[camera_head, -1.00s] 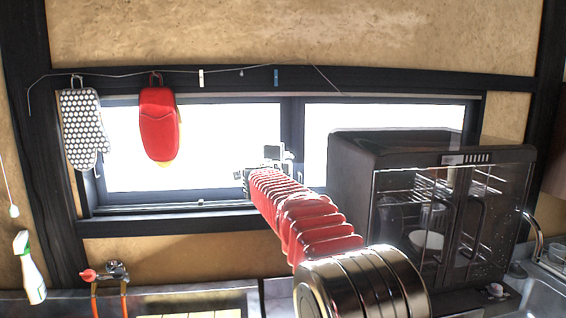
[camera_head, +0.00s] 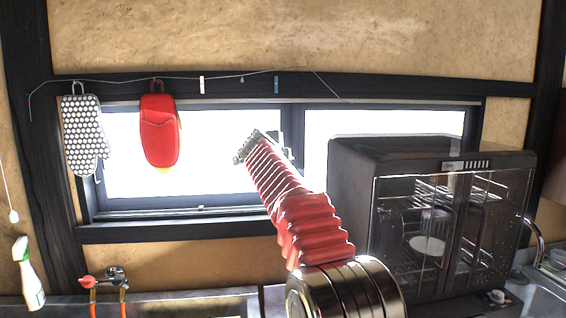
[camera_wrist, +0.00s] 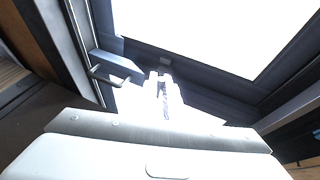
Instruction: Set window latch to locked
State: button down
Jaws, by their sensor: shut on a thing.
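The dark-framed sliding window (camera_head: 140,203) is in the back wall, behind my arm. My gripper (camera_head: 246,148) is raised in front of the left pane, just left of the middle upright. In the wrist view my gripper (camera_wrist: 161,76) has its two pale fingers close together, shut on a small part. That part appears to be the window latch, mostly hidden by the fingers and glare. Beside the fingers, to the left, a grey block with a thin metal loop (camera_wrist: 115,74) stands on the frame. The latch's exact angle cannot be told.
A dark dish cabinet (camera_head: 350,200) stands close on the right of my arm. A spotted mitt (camera_head: 84,132) and a red mitt (camera_head: 159,135) hang at left. A tap (camera_head: 115,275) and a spray bottle (camera_head: 28,275) are lower left.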

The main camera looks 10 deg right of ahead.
jog(key=shift+d, duration=0.15)
dwell(0.5)
jog(key=c, duration=1.9)
grip_release()
jog(key=shift+r, duration=0.1)
jog(key=v, duration=1.3)
jog(key=shift+s+r, duration=0.2)
jog(key=shift+r, duration=0.05)
jog(key=shift+o, duration=0.3)
